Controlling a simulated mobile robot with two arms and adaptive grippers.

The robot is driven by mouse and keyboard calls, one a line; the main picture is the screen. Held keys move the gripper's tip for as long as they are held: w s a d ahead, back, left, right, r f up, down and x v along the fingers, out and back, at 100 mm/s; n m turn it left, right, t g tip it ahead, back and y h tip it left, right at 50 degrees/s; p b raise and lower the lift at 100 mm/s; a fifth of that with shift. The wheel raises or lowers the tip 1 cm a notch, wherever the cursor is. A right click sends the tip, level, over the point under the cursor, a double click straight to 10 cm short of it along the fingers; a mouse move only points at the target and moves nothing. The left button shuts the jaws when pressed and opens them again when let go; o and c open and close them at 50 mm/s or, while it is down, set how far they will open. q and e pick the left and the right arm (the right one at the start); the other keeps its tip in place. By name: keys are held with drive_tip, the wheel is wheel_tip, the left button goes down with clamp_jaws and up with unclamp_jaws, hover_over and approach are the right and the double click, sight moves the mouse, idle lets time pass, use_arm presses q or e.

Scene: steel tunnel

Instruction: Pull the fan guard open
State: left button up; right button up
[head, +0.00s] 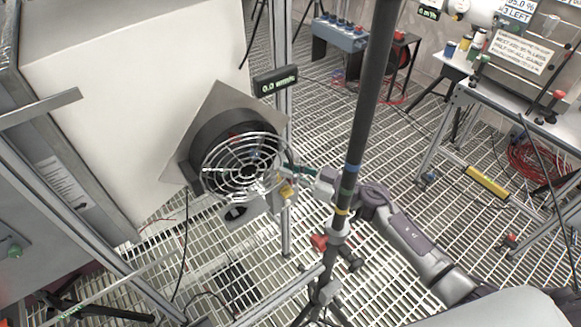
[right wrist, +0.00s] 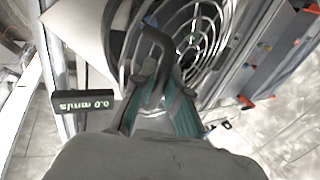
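The fan guard (head: 243,166), a round grille of bright wire rings, sits at the front of a dark cylindrical fan housing (head: 210,139) on a square plate. It also shows in the right wrist view (right wrist: 203,35), beyond my gripper. My right gripper (head: 296,172) is at the guard's right edge, its arm coming from the lower right. In the right wrist view its teal-sided fingers (right wrist: 157,82) flank a dark bent bar (right wrist: 152,38) in front of the rings. I cannot tell whether they grip it. My left gripper is out of view.
A dark tripod pole (head: 363,105) stands in front of my right arm. A meter (head: 275,80) on a metal post is just above right of the fan. A large pale box (head: 125,75) fills the upper left.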

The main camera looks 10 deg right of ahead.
drive_tip(key=shift+d, duration=0.1)
drive_tip(key=v, duration=1.2)
